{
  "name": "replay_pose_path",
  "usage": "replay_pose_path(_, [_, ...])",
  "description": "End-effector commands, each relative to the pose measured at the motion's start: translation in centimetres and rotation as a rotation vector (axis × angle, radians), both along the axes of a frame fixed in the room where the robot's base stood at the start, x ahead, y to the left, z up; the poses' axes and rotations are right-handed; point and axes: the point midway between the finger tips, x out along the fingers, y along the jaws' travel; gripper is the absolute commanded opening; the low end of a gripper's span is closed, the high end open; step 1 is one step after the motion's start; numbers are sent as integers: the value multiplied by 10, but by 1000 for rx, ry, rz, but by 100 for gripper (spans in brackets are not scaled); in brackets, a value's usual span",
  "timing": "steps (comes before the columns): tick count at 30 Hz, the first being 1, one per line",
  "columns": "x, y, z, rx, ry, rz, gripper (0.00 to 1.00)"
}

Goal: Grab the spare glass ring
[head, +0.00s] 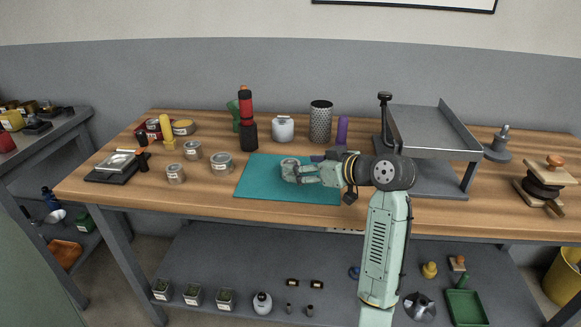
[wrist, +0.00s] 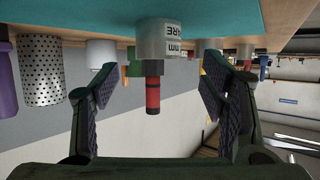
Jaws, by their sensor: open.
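The spare glass ring (head: 288,163) is a short clear cylinder standing on the teal mat (head: 256,180). In the wrist view, which shows the table inverted along the top, the ring (wrist: 160,40) carries a white label with partly readable "SPARE" lettering. My gripper (head: 302,173) reaches in low over the mat from the right, its tips close to the ring. In the wrist view my gripper (wrist: 156,75) is open, with one finger on each side of the ring's line and a gap to each side. Whether the tips overlap the ring in depth is unclear.
Behind the mat stand a red and black bottle (head: 246,115), a white jar (head: 283,129), a perforated cylinder (head: 320,122) and a purple cylinder (head: 342,130). Several labelled tins (head: 222,163) stand left of the mat. A metal tray stand (head: 432,130) is right of my arm.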

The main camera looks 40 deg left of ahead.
Motion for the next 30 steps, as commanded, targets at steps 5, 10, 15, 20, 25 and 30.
replay_pose_path(5, [4,26,-8,-2,4,3,66])
replay_pose_path(10, [6,34,-13,-1,0,0,66])
replay_pose_path(15, [6,34,-14,-1,0,0,66])
replay_pose_path(20, [6,34,-14,-1,0,0,56])
replay_pose_path(25, [6,33,-13,-1,0,0,44])
replay_pose_path(30, [6,33,-13,-1,0,0,33])
